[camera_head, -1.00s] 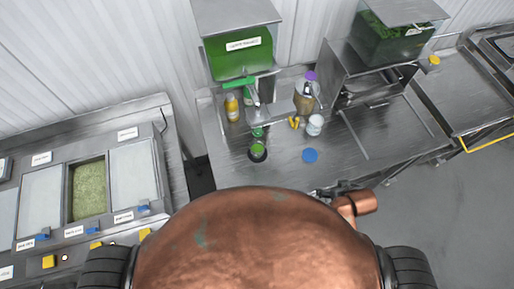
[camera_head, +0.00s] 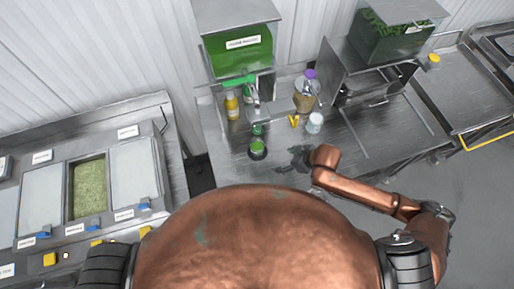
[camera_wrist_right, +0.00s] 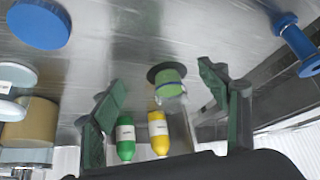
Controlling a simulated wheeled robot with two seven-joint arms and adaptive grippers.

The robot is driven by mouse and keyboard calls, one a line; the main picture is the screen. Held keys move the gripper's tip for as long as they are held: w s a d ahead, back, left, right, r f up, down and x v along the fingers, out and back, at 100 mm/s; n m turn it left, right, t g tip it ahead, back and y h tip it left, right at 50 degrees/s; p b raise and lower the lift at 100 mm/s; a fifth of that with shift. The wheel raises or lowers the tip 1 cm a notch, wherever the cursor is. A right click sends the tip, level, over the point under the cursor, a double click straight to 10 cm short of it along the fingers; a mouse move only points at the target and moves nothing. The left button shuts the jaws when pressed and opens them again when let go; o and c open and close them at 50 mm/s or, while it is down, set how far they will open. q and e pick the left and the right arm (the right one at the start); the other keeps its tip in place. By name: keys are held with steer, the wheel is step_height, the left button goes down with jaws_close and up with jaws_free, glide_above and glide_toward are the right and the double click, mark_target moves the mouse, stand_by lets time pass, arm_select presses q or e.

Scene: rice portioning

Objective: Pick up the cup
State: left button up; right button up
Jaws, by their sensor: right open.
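A cup with green in it (camera_head: 257,151) stands on a dark round base on the steel counter (camera_head: 232,170). In the right wrist view the cup (camera_wrist_right: 170,84) shows clear-walled with a green end, in line with the gap between my fingers. My right gripper (camera_head: 293,160) is just right of the cup in the head view, low over the counter. In the wrist view its green fingers (camera_wrist_right: 160,92) are spread wide, with nothing gripped. I cannot tell how far the cup is from the fingertips. My left gripper is not in view.
A yellow bottle (camera_head: 232,108), a white-lidded jar (camera_head: 314,123) and a brown container with a purple top (camera_head: 306,92) stand behind. A blue disc (camera_wrist_right: 40,22) lies to one side. A green-filled dispenser (camera_head: 240,52) rises at the back. Food bins (camera_head: 88,188) are at the left.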

steer(key=p, duration=0.2)
glide_toward(259, 144)
steer(key=s+a, duration=0.1)
steer(key=s, duration=0.1)
steer(key=shift+w+a+r, duration=0.1)
steer(key=shift+w+a, duration=0.15)
steer(key=shift+a, duration=0.25)
steer(key=shift+w+a+r, duration=0.1)
steer(key=shift+w+a, duration=0.15)
steer(key=shift+a, duration=0.3)
steer(key=x, duration=0.2)
steer(key=shift+w+a+f, duration=0.1)
steer(key=shift+a+f, duration=0.05)
steer(key=shift+f, duration=0.1)
steer(key=shift+w+a+f, duration=0.15)
steer(key=shift+f, duration=0.2)
steer(key=shift+c, duration=0.7)
steer(key=c, duration=1.3)
steer(key=shift+r, duration=0.2)
